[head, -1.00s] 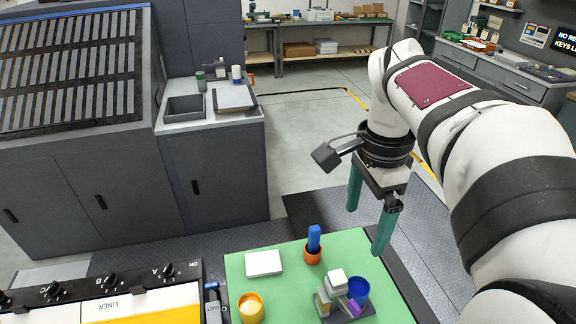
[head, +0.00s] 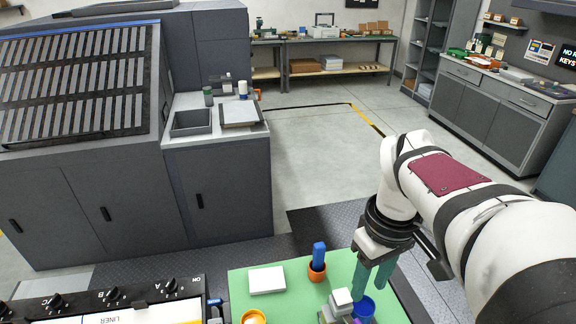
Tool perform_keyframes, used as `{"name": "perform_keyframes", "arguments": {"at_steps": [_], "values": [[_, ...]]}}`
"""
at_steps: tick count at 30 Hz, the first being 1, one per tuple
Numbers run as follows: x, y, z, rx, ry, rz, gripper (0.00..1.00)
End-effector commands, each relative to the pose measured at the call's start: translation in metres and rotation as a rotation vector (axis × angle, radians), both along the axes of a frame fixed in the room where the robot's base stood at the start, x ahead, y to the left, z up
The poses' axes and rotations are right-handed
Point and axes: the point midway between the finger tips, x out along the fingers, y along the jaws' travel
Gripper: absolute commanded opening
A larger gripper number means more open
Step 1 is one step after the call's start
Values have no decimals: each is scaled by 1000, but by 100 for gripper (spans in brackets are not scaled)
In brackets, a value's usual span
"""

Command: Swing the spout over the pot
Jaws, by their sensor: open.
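A small grey and white unit (head: 340,298) stands at the front of the green mat, cut off by the picture's lower edge. A bit of a purple part (head: 352,320) shows low on it; I cannot tell whether this is the spout. A blue round pot (head: 364,311) stands just to its right, also partly cut off. My gripper (head: 372,283) points down with its two teal fingers apart and empty. Its tips appear just above the blue pot in the picture; I cannot tell whether they touch anything.
On the green mat (head: 298,299) are a white block (head: 267,280), an orange cup (head: 317,272) holding a blue piece, and a yellow pot (head: 254,318). A control panel (head: 110,296) with knobs is at the left. Dark cabinets and a sink counter stand behind.

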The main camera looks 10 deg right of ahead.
Motion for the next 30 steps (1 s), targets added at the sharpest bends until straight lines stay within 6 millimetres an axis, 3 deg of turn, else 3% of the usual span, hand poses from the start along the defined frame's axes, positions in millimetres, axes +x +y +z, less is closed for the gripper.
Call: {"name": "perform_keyframes", "arguments": {"at_steps": [2,5,15,18,24,30], "values": [[7,-15,-1,-11,4,53,44],[7,-17,-16,-12,7,70,44],[6,-15,-114,-10,8,69,44],[6,-15,-135,-12,6,69,44],[7,-16,-154,-14,2,69,44],[7,-16,-156,-14,1,68,44]]}}
